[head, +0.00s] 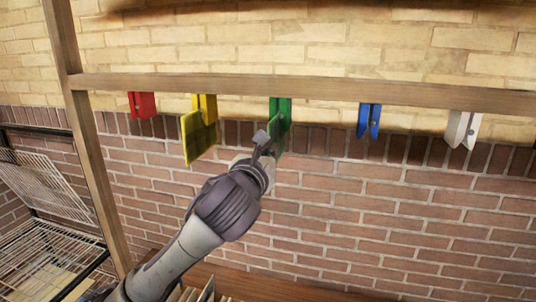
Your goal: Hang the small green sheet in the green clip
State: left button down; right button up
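The green clip (280,104) hangs from the wooden rail, in the middle of the row. The small green sheet (280,136) shows as a narrow, slightly turned panel directly below the clip, its top edge at the clip's jaws. I cannot tell whether the clip grips it. My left gripper (268,147) reaches up from the lower left to the sheet's lower left edge. One finger shows left of the sheet; the other is hidden, so I cannot tell whether the fingers hold the sheet. My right gripper is not in view.
A wooden rail (350,88) also carries red (142,104), yellow (205,106), blue (369,121) and white (463,129) clips. A yellow sheet (198,138) hangs at the yellow clip, left of my gripper. A wire rack (45,190) stands left. Thin upright panels (190,294) show at the bottom.

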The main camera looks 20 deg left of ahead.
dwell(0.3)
pick_arm(q)
jog(key=c, duration=1)
grip_release()
jog(key=s, duration=0.7)
dwell(0.4)
